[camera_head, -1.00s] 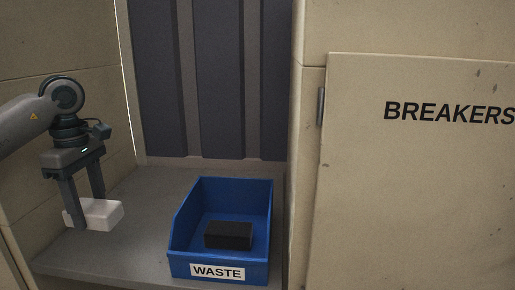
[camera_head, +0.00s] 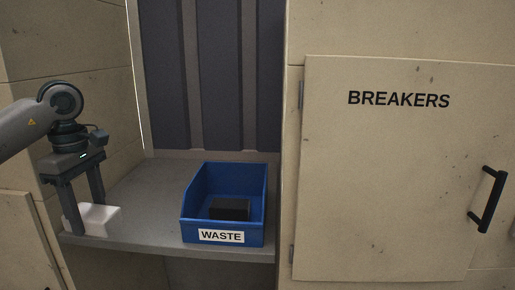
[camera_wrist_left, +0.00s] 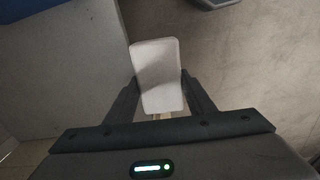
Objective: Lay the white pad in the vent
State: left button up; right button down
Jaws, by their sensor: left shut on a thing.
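The white pad (camera_head: 98,219) is a pale rectangular block at the left in the head view. My left gripper (camera_head: 88,218) is shut on it, with one finger on each side. In the left wrist view the pad (camera_wrist_left: 157,72) sits between the two fingers of the left gripper (camera_wrist_left: 158,98). In the head view it shows in front of the left end of the grey shelf; whether it touches the shelf I cannot tell. I see no vent in these frames. My right gripper is not in view.
A blue bin (camera_head: 188,231) labelled WASTE stands on the grey shelf (camera_head: 150,198), with a black block (camera_head: 230,209) inside. To the right is a closed BREAKERS door (camera_head: 385,180) with a black handle (camera_head: 487,199). A panel edge stands at lower left.

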aim_at(99, 209)
pick_arm(q)
jog(key=shift+w+d+f+m, duration=0.15)
jog(key=shift+d+f+m, duration=0.4)
jog(key=shift+f, duration=0.1)
jog(key=shift+w+d+f+m, duration=0.15)
jog(key=shift+d+f+m, duration=0.3)
jog(key=shift+d+f, duration=0.15)
jog(key=s+d+f+m, duration=0.8)
jog(key=d+f+m, duration=0.5)
jog(key=f+m, duration=0.1)
jog(key=shift+s+d, duration=0.15)
jog(key=shift+s, duration=0.05)
jog(key=s+f, duration=0.4)
jog(key=f, duration=0.1)
jog(key=shift+s+f, duration=0.4)
jog(key=s+f, duration=0.4)
jog(key=f, duration=1.1)
